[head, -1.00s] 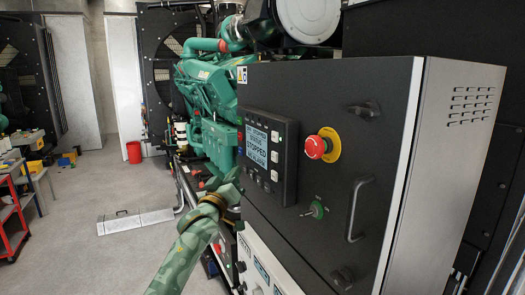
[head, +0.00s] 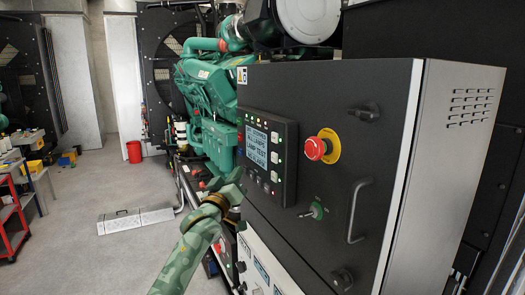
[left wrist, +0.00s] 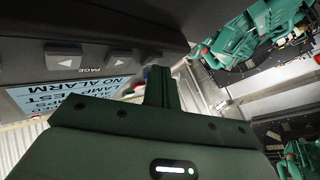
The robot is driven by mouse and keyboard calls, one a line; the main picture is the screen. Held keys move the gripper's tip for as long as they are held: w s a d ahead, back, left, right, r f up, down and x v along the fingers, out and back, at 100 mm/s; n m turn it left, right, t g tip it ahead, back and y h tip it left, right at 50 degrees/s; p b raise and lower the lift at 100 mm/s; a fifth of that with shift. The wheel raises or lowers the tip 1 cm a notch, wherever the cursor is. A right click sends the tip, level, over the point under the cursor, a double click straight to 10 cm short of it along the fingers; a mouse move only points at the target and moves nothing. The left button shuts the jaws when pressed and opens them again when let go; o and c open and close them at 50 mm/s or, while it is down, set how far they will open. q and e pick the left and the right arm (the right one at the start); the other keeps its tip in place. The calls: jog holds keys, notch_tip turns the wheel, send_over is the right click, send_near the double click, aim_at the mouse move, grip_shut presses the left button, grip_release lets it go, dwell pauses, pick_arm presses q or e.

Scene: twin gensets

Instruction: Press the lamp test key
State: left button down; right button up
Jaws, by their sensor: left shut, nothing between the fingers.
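The control module (head: 267,158) is a dark panel with a lit blue screen (head: 257,147) and small keys, on the black cabinet front. Its screen reads LAMP TEST and NO ALARM, and several small lamps on it glow. The left wrist view shows the screen (left wrist: 75,92) at a slant, with grey arrow keys (left wrist: 118,57) by the word PAGE. My left gripper (head: 236,176) is shut and empty, its tip at the module's lower left edge. In the left wrist view its fingers (left wrist: 160,86) reach the module's edge; the key under the tip is hidden. My right gripper is out of view.
The green engine (head: 208,90) is behind.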

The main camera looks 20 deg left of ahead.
pick_arm(q)
jog(key=shift+s+a+p, duration=0.5)
jog(key=shift+s, duration=0.1)
jog(key=s+a+p, duration=0.1)
jog(key=s+a, duration=0.1)
jog(key=s+a+p, duration=0.1)
jog(key=s+p, duration=0.1)
jog(key=shift+s+a, duration=0.25)
jog(key=shift+a, duration=0.15)
dwell(0.5)
